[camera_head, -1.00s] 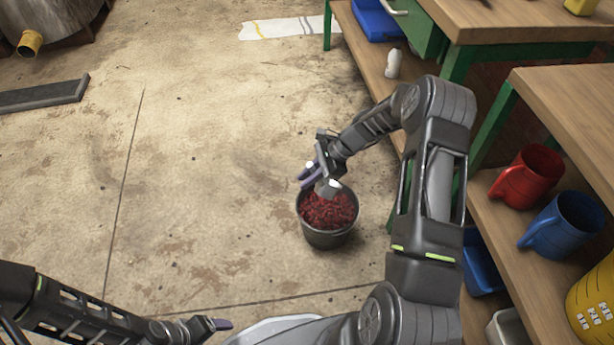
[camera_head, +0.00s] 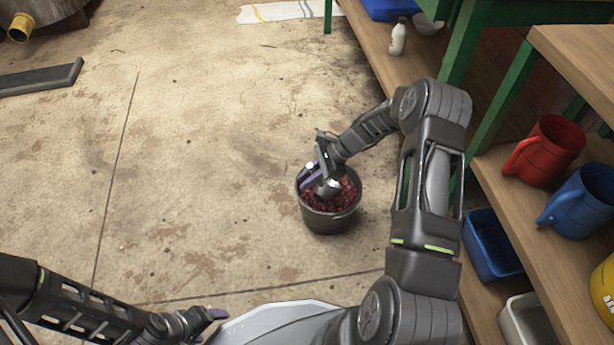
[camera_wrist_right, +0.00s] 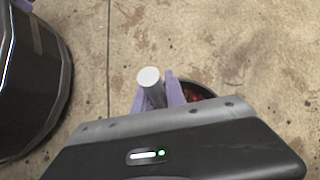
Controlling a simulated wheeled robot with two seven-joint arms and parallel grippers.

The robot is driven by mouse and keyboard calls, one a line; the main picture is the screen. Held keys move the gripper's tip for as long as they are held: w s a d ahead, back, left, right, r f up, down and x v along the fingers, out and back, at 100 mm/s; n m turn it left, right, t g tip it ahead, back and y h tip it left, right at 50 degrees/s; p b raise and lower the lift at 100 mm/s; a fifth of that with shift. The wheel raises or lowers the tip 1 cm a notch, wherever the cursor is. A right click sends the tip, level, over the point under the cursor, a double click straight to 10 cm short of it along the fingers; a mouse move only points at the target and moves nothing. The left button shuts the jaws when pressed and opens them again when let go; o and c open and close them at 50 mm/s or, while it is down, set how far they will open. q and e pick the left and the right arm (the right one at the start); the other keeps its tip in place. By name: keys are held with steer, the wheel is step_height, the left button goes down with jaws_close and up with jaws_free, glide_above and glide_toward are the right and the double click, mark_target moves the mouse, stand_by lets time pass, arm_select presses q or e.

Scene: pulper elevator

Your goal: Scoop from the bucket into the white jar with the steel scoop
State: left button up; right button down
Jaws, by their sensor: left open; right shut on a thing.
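The dark bucket (camera_head: 329,222) stands on the floor and holds red berry-like contents (camera_head: 347,192). My right gripper (camera_head: 312,178) is over the bucket's mouth, shut on the steel scoop (camera_head: 328,188). The scoop's head is down at the red contents, partly hidden by the gripper. In the right wrist view the scoop's round handle end (camera_wrist_right: 149,77) shows between the purple fingers, with the bucket (camera_wrist_right: 207,90) partly hidden behind. A small white jar-like container (camera_head: 398,38) stands upright on the low shelf at the upper right. My left gripper (camera_head: 217,319) is open and empty at the lower left.
Wooden shelves with green legs (camera_head: 497,95) line the right side. They hold a red jug (camera_head: 546,150), a blue jug (camera_head: 581,202), a blue bin (camera_head: 492,245) and a pale bin (camera_head: 527,322). The floor (camera_head: 190,180) left of the bucket is clear.

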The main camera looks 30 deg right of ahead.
steer(key=shift+f+b, duration=1.25)
steer(key=shift+f, duration=0.85)
step_height(320, 180, up, 9)
steer(key=p, duration=0.7)
steer(key=shift+a, duration=0.1)
steer(key=f+h, duration=0.1)
steer(key=h, duration=0.1)
steer(key=a+f+n+t+h+b, duration=0.1)
steer(key=h, duration=0.1)
steer(key=s+a+f+t+h+b, duration=0.1)
steer(key=h, duration=0.1)
steer(key=shift+a+f+n, duration=0.25)
steer(key=shift+f+n, duration=0.05)
steer(key=shift+n, duration=0.1)
